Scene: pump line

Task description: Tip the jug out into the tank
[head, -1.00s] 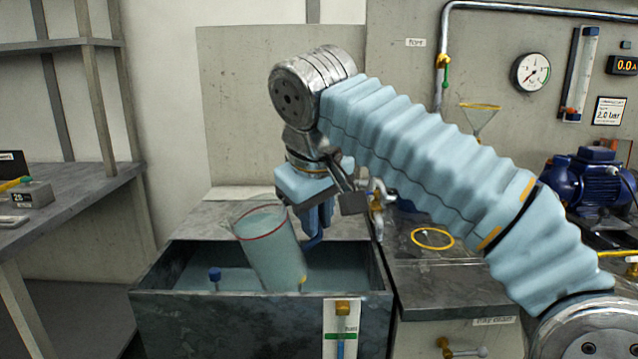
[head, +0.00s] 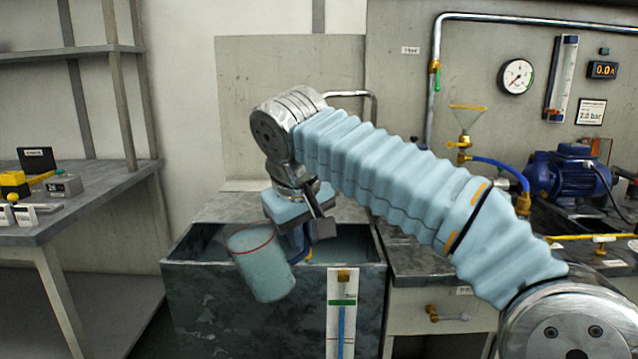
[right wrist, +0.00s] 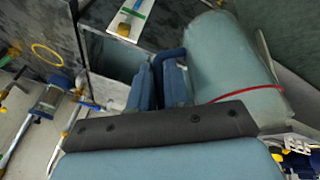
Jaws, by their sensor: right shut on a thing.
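My right gripper (head: 303,243) is shut on the handle of the jug (head: 262,266). The jug is a clear vessel with a red line round it near the top and blue-green contents showing through. It leans a little, top to the left. In the head view it overlaps the front rim and front wall of the dark tank (head: 205,310), which holds blue-green liquid. In the right wrist view the jug (right wrist: 230,65) lies right of the blue fingers (right wrist: 160,80), and the open tank shows left of them. My left gripper is not in view.
A level gauge (head: 341,315) is on the tank's front. A grey side table (head: 80,205) with small items is at left. Floor between table and tank looks clear.

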